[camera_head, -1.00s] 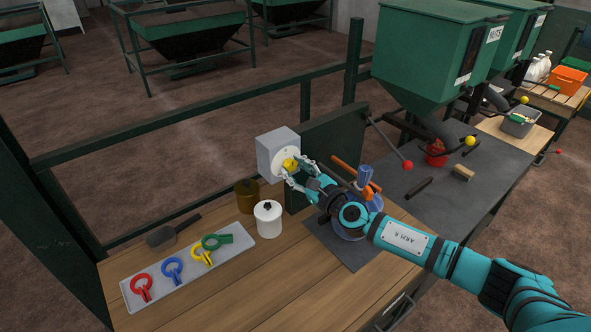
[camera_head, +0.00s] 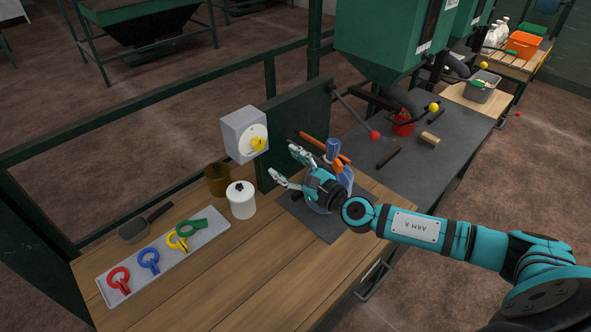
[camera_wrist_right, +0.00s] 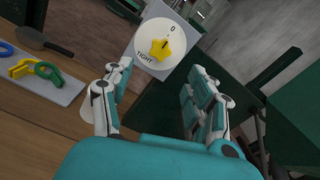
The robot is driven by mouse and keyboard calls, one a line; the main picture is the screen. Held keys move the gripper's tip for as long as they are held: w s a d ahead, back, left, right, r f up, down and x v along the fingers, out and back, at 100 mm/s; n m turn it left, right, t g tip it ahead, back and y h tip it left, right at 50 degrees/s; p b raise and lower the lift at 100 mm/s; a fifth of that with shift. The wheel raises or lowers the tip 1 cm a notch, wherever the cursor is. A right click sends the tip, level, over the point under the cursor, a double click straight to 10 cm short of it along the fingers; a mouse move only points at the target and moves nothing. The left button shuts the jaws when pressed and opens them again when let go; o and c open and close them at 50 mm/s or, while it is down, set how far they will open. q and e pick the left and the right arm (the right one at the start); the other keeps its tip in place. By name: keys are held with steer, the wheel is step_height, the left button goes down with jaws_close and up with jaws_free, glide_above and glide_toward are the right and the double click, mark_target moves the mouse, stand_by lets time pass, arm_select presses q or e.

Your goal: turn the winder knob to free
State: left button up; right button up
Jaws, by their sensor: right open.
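The winder knob (camera_head: 258,144) is a yellow star on a round white dial, on the front of a grey box (camera_head: 237,136). In the right wrist view the knob (camera_wrist_right: 161,49) shows a dark mark on its upper right, on the side toward the "0"; "TIGHT" is printed at the lower left of the dial (camera_wrist_right: 146,41). My right gripper (camera_head: 284,164) is open and empty, apart from the knob, in front of it and lower right. In the right wrist view its fingers (camera_wrist_right: 160,78) stand wide apart, with the knob beyond them. My left gripper is not in view.
A green panel (camera_head: 300,135) stands right of the box. Below are a white lidded jar (camera_head: 241,203), a brown jar (camera_head: 217,181), a tray (camera_head: 143,275) with several coloured clips, and a scoop (camera_head: 135,230). A blue device (camera_head: 328,188) stands close behind my right gripper.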

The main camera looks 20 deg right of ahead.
steer(key=shift+v, duration=1.55)
steer(key=shift+a, duration=0.1)
